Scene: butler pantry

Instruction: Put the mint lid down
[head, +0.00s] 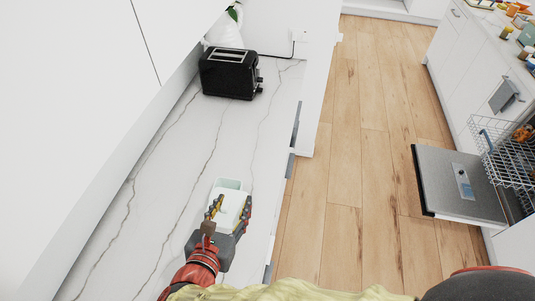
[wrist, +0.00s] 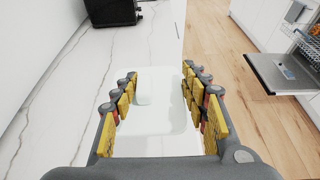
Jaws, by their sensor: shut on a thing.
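My gripper (head: 229,211) reaches out low over the white marble counter (head: 165,165) near its front edge. It is shut on a pale, whitish-mint flat piece, which I take for the mint lid (head: 231,206). In the wrist view the lid (wrist: 160,115) lies between the two rows of yellow finger pads of my gripper (wrist: 158,95). A pale mint edge (head: 229,184) shows just beyond the fingertips; I cannot tell if it is part of the lid or a separate container. I cannot tell whether the lid touches the counter.
A black toaster (head: 230,73) stands at the far end of the counter, with a white and green object (head: 228,28) behind it. The counter between is clear. White cabinets (head: 75,110) rise at left. An open dishwasher (head: 460,185) stands at right across the wooden floor (head: 350,150).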

